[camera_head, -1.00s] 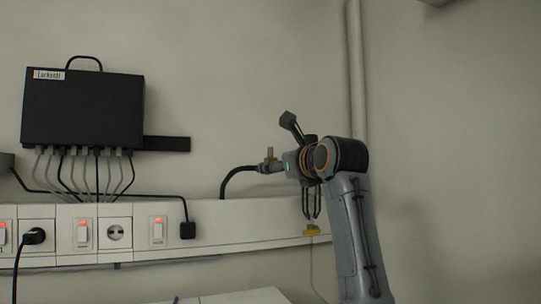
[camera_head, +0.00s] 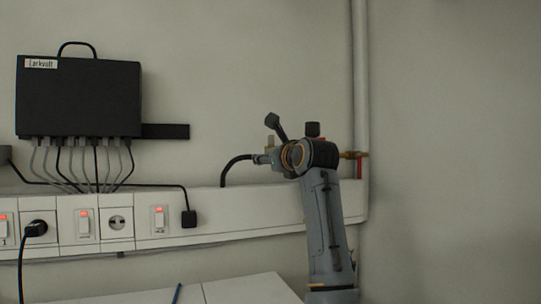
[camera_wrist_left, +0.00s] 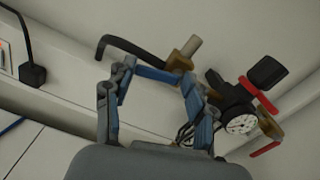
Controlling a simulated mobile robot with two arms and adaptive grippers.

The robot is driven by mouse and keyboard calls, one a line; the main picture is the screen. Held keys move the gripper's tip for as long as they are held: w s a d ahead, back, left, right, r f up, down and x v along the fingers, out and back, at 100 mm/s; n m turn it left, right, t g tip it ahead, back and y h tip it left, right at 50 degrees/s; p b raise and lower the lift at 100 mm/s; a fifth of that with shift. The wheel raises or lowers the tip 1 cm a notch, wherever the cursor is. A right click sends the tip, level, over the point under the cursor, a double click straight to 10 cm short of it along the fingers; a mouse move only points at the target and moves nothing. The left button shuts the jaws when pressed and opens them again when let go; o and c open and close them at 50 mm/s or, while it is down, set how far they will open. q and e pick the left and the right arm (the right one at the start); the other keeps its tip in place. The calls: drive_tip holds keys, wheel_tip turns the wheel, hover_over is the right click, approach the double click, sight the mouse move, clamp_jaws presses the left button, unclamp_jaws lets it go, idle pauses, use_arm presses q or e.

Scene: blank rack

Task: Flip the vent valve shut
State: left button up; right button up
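My left gripper (camera_wrist_left: 157,72) is open, its two fingers apart in front of the end of a black hose (camera_wrist_left: 135,50) and a brass fitting (camera_wrist_left: 184,57). To their right in the wrist view are a white-faced gauge (camera_wrist_left: 241,124), a black knob (camera_wrist_left: 267,72) and a red lever (camera_wrist_left: 260,97). A second red handle (camera_wrist_left: 265,149) is lower right. I cannot tell which is the vent valve's. In the head view, my arm hides most of this assembly; a red handle (camera_head: 359,166) hangs beside the pipe. My right gripper is not in view.
A vertical pipe (camera_head: 360,80) runs up the wall. A black box (camera_head: 78,95) with several cables hangs at left. A white trunking (camera_head: 240,212) with sockets and switches runs below. A pale surface (camera_head: 240,288) lies at the bottom. The right wall is clear.

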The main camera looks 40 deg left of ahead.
use_arm(q)
drive_tip(key=shift+s+r, duration=0.15)
drive_tip(key=shift+c, duration=1.1)
drive_tip(key=m, duration=0.1)
drive_tip(key=r+m+b, duration=0.1)
drive_tip(key=m, duration=0.1)
use_arm(e)
drive_tip(key=shift+s+a+f, duration=0.1)
drive_tip(key=shift+a+f, duration=0.45)
drive_tip(key=shift+d, duration=0.15)
use_arm(q)
drive_tip(key=o, duration=1)
drive_tip(key=shift+o, duration=0.9)
drive_tip(key=shift+w+a+f, duration=0.2)
drive_tip(key=shift+a+f, duration=0.05)
drive_tip(key=v, duration=1.2)
